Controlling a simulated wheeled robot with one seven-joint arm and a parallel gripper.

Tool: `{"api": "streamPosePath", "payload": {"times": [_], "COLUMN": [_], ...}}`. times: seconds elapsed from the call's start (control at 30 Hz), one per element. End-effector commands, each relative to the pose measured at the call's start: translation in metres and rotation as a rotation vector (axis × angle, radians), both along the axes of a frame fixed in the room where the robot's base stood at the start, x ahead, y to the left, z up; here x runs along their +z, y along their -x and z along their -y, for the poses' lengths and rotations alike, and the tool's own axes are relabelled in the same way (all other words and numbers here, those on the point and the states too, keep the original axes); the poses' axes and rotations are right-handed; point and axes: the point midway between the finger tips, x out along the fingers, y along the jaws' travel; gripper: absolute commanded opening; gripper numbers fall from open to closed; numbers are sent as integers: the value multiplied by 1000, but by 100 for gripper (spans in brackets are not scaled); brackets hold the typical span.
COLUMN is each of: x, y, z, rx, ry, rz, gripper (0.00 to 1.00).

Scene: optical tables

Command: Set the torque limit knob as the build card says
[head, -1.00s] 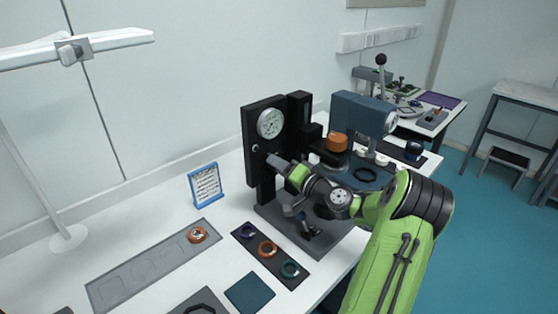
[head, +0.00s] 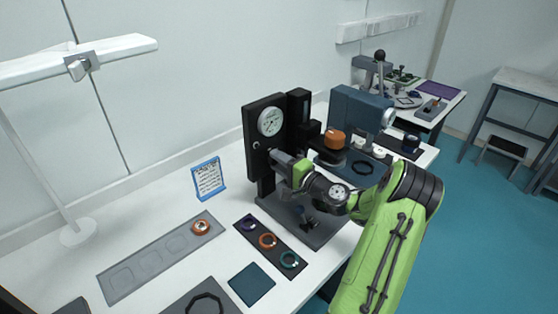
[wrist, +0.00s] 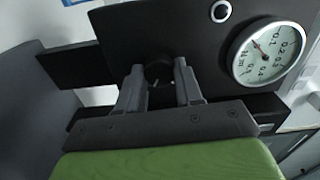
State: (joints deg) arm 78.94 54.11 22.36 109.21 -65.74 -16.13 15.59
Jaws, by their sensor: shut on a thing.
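My gripper (head: 276,156) is at the front of the black upright panel of the press-like stand (head: 262,171), below its round dial. In the wrist view my gripper (wrist: 158,84) has its two fingers on either side of a small dark knob (wrist: 158,67) and is shut on it. The knob is mostly in shadow, so its marking is not readable. The white dial (wrist: 268,52) with numbers is to the right in the wrist view and also shows in the head view (head: 270,122). The build card (head: 208,178) stands in a blue frame left of the stand; its text is too small to read.
A dark strip (head: 257,231) with several coloured rings lies in front of the stand. A grey tray (head: 140,270) with one orange ring is to the left. A blue-grey machine (head: 358,112) with an orange part stands close on the right.

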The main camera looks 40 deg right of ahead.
Motion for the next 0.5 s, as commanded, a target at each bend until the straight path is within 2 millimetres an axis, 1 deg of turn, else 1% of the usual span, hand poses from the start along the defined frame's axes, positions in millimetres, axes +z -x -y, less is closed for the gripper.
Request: {"api": "streamPosePath", "payload": {"times": [0.3,0.33,0.4,0.5], "x": [-1,-1,-1,-1], "y": [0,0,0,0], "z": [0,0,0,0], "rx": [-2,-1,-1,-1], "ry": [-5,-5,-4,-4], "rz": [-2,-2,-2,-1], "gripper": [5,37,48,61]}}
